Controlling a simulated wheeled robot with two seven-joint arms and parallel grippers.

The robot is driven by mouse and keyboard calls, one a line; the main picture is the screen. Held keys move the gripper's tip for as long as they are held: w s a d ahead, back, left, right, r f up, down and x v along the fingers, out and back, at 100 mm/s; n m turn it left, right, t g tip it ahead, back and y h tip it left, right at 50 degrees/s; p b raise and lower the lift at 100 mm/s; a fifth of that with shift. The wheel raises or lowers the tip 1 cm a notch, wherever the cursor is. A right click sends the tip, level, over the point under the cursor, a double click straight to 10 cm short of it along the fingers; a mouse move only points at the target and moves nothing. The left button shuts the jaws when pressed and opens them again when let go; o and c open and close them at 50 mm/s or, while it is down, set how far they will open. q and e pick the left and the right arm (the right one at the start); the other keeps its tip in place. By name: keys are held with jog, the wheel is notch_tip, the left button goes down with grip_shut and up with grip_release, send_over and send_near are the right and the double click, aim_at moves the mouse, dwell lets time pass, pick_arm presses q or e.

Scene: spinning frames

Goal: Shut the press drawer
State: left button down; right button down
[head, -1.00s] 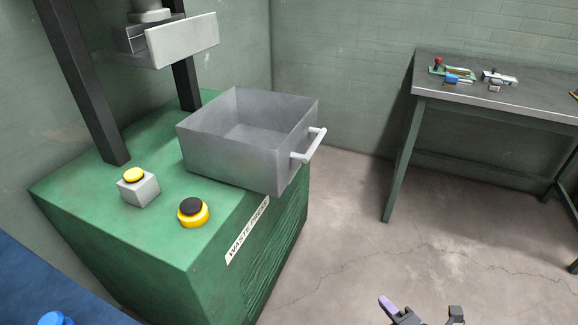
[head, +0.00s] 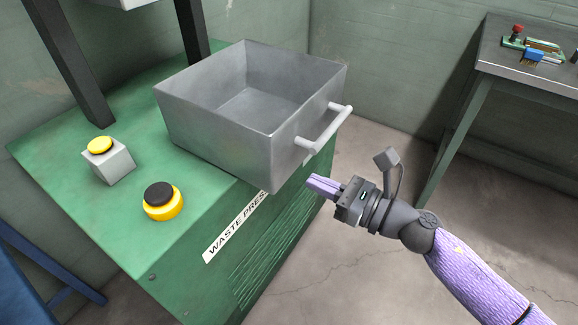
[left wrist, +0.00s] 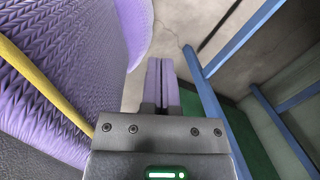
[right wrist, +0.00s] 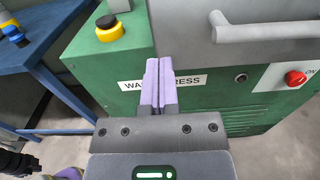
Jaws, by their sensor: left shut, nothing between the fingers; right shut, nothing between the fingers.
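The press drawer (head: 215,125) is an empty grey metal box, pulled out over the front edge of the green waste press (head: 125,235). Its white bar handle (head: 325,130) is on its front face, and the handle also shows at the top of the right wrist view (right wrist: 265,30). My right gripper (head: 312,186) is shut and empty, just in front of and below the drawer front, apart from the handle. The right fingers (right wrist: 160,82) point at the press front. My left gripper (left wrist: 161,82) is shut and empty, seen only in the left wrist view, away from the drawer.
A yellow button on a grey box (head: 105,160) and a black-and-yellow button (head: 163,201) sit on the press top. A red button (right wrist: 296,78) is on the press front. A metal table (head: 520,62) stands at the right. Blue legs (left wrist: 208,105) show near my left gripper.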

aim_at(276, 164)
jog(key=x, duration=0.5)
pick_arm(q)
jog(key=shift+w+d+f, duration=0.2)
jog(key=shift+w+f, duration=0.05)
jog(key=shift+w, duration=0.3)
pick_arm(e)
jog(key=shift+w+a, duration=0.45)
jog(key=shift+a, duration=0.15)
pick_arm(q)
jog(key=shift+s, duration=0.2)
